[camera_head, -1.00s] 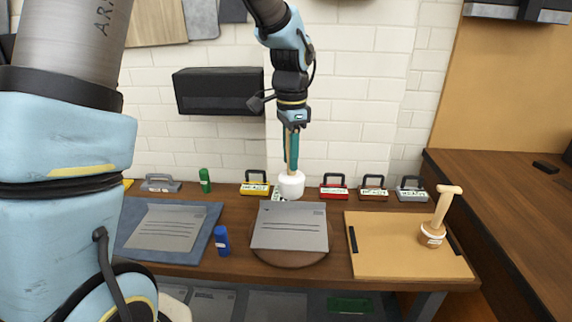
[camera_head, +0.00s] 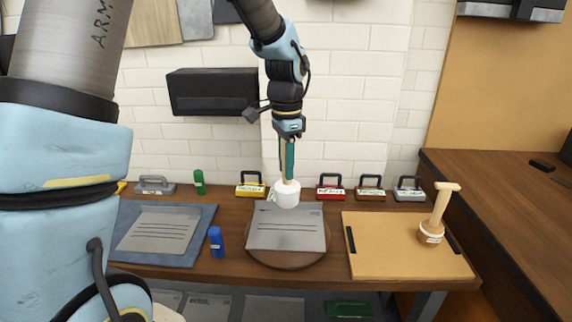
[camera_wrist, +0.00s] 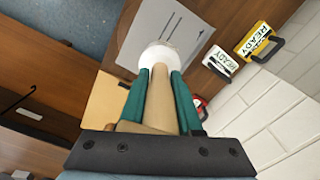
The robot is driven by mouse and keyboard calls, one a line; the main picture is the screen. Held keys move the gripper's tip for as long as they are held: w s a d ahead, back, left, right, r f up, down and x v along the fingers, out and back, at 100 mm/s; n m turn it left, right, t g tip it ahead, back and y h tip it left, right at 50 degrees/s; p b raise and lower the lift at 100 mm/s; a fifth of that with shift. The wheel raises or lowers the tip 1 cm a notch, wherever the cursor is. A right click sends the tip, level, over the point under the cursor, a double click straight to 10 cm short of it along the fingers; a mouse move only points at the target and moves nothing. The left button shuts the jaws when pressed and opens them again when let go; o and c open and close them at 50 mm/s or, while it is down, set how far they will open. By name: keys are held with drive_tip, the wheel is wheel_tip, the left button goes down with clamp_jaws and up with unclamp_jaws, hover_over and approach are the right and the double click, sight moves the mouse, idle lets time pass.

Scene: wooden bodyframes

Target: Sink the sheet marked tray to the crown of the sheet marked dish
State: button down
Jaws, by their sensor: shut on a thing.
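My gripper (camera_head: 287,176) is shut on the wooden handle of a stamp-like tool with a round white head (camera_head: 286,196). The white head also shows in the wrist view (camera_wrist: 160,55), between the green fingertips. The tool hangs upright at the far edge of a grey sheet (camera_head: 286,229) on a round brown board (camera_head: 288,260); I cannot tell whether it touches. Another grey sheet (camera_head: 158,231) lies on a blue mat (camera_head: 125,251) at the left. No words marking the sheets as tray or dish are legible.
A second wooden-handled tool (camera_head: 434,225) stands on a tan board (camera_head: 385,258) at the right. A blue cylinder (camera_head: 216,242) stands between mat and round board. A green cylinder (camera_head: 199,182) and yellow (camera_head: 251,187) and red (camera_head: 331,189) handled boxes line the back by the wall.

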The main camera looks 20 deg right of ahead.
sight(286, 195)
wheel_tip(286, 195, down, 10)
drive_tip(key=b, duration=0.6)
drive_tip(key=shift+f, duration=0.2)
drive_tip(key=shift+r+p, duration=0.75)
drive_tip(key=shift+r, duration=0.1)
wheel_tip(286, 195, up, 9)
drive_tip(key=p, duration=0.7)
drive_tip(key=shift+f, duration=0.25)
drive_tip(key=s+a+r+p, duration=0.1)
drive_tip(key=s+a+r, duration=0.1)
drive_tip(key=s+a, duration=0.4)
drive_tip(key=shift+s, duration=0.3)
